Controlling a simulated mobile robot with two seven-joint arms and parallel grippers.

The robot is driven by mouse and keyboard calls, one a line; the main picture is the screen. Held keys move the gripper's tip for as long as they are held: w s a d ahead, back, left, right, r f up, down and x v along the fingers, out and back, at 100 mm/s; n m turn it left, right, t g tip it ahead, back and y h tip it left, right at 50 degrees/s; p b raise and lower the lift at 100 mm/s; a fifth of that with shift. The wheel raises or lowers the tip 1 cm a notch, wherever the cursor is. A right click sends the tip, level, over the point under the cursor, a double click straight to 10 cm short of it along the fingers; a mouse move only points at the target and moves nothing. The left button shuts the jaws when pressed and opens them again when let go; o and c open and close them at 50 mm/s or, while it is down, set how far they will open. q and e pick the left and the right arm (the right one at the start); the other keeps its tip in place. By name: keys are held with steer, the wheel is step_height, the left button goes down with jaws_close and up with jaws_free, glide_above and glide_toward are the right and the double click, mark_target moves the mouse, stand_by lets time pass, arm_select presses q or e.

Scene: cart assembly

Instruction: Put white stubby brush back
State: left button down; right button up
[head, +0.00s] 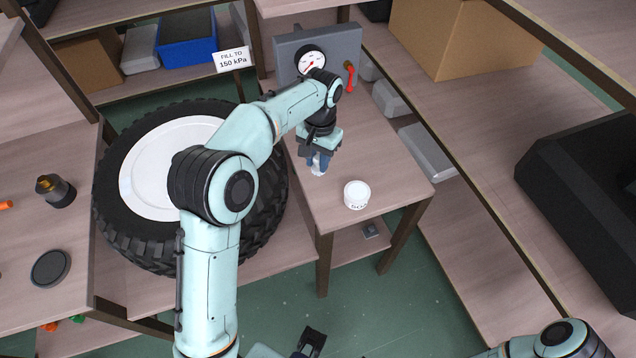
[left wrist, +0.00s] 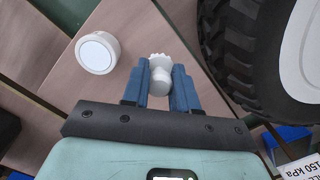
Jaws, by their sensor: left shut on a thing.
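The white stubby brush (left wrist: 160,72) is between the blue fingers of my left gripper (left wrist: 161,68), which is shut on it. In the head view, my left gripper (head: 319,160) points down over the small wooden table, and a bit of the white brush (head: 318,170) shows at its fingertips. I cannot tell whether the brush touches the table. A round white tub (head: 356,196) with dark lettering stands on the table, just right of the gripper; it also shows in the left wrist view (left wrist: 97,52). A dark gripper part (head: 310,342) shows at the bottom edge, probably my right gripper, mostly cut off.
A large tyre with a white disc (head: 150,170) is left of the table. A grey panel with a gauge (head: 311,60) and red handle stands at the table's back. The table's front (head: 400,185) is clear. Shelves hold a blue bin (head: 187,40) and cardboard box (head: 460,40).

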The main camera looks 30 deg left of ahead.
arm_select(q)
step_height(320, 180, down, 9)
steer(key=shift+b, duration=0.5)
steer(key=shift+f, duration=0.1)
steer(key=c, duration=0.9)
jaws_free()
steer(key=r, duration=0.4)
steer(key=r+p, duration=0.1)
steer(key=r, duration=0.3)
steer(key=w+r+p, duration=0.1)
steer(key=r, duration=0.3)
steer(key=shift+r, duration=0.1)
steer(key=shift+s, duration=0.1)
